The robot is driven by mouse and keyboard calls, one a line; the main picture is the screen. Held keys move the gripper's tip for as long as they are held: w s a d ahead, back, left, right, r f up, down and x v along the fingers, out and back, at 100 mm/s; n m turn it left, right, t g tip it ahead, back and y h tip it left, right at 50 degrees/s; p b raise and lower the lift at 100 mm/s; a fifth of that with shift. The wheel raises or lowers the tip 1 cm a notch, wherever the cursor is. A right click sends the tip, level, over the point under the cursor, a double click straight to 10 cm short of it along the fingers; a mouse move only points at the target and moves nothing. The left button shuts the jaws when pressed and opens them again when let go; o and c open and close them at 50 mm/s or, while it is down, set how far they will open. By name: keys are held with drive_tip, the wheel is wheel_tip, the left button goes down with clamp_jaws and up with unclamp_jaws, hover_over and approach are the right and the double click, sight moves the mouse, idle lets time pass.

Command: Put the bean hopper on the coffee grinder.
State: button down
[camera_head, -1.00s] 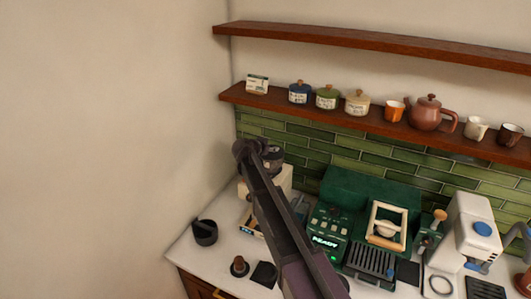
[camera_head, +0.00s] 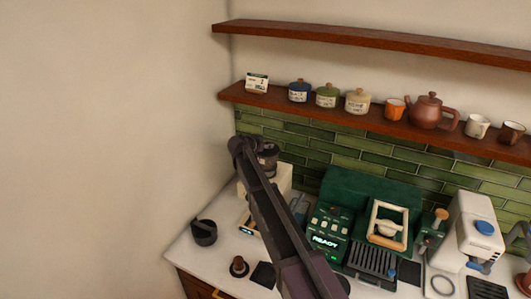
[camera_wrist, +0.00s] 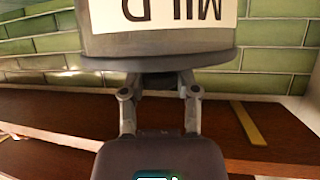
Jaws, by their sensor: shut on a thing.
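The bean hopper (camera_wrist: 160,45) fills the upper middle of the wrist view. It is a grey vessel with a wide rim and a cream label whose letters appear upside down. My gripper (camera_wrist: 158,88) is shut on it. In the head view the hopper (camera_head: 267,156) is a small dark shape beside the end of my arm, partly hidden. The cream coffee grinder (camera_head: 279,180) stands on the counter in the left corner, partly behind my arm. The hopper appears above the grinder in the picture; I cannot tell whether they touch.
The green coffee machine (camera_head: 369,187) stands right of the grinder, with a white machine (camera_head: 473,233) farther right. A black cup (camera_head: 204,232) and a tamper (camera_head: 239,267) are on the counter (camera_head: 215,262). The shelf (camera_head: 290,107) with jars and a teapot runs above.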

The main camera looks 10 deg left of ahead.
drive_tip(key=shift+f+b, duration=0.95)
drive_tip(key=shift+f, duration=0.4)
drive_tip(key=shift+c, duration=1.8)
unclamp_jaws()
drive_tip(key=shift+s+a+r+p, duration=0.2)
drive_tip(key=shift+s+r+p, duration=0.15)
drive_tip(key=shift+s+r, duration=0.1)
drive_tip(key=p+v, duration=0.4)
drive_tip(key=v, duration=0.7)
drive_tip(key=shift+p, duration=0.3)
drive_tip(key=shift+f, duration=0.15)
